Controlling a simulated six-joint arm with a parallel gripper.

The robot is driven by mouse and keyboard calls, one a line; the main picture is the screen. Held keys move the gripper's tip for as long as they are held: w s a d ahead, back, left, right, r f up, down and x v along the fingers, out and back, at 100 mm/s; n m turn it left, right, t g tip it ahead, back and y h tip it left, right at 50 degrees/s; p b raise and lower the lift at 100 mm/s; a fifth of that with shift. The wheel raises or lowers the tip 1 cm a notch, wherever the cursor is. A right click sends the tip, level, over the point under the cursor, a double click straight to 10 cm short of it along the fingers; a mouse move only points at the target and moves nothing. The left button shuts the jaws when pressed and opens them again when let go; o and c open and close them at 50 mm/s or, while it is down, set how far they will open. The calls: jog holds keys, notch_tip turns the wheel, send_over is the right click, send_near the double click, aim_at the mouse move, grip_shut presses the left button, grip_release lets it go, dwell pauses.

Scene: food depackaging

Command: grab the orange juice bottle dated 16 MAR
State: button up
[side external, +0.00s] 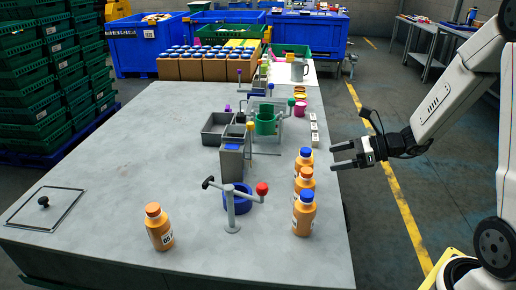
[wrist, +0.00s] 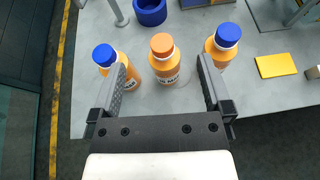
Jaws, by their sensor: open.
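Three orange juice bottles stand upright in a row near the table's right edge: one with a blue cap (side external: 304,218), one with an orange cap (side external: 305,182), one with a blue cap (side external: 304,157). In the wrist view they are blue-capped (wrist: 104,56), orange-capped (wrist: 163,56) and blue-capped (wrist: 226,40). The middle label has dark print too small to read surely; the other two dates are not readable. A fourth, orange-capped bottle (side external: 159,228) stands front left, its label seeming to start "05". My gripper (side external: 334,157) is open and empty beside the row, its fingers (wrist: 162,72) framing the middle bottle in the wrist view.
A yellow block (wrist: 276,65) lies right in the wrist view. The table's left half is mostly clear.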

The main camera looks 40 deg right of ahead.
notch_tip(320, 180, down, 9)
jog(key=shift+r, duration=0.1)
dwell(0.3)
jog(key=shift+x, duration=3.9)
grip_shut()
jog(key=shift+r, duration=0.1)
jog(key=shift+w, duration=0.1)
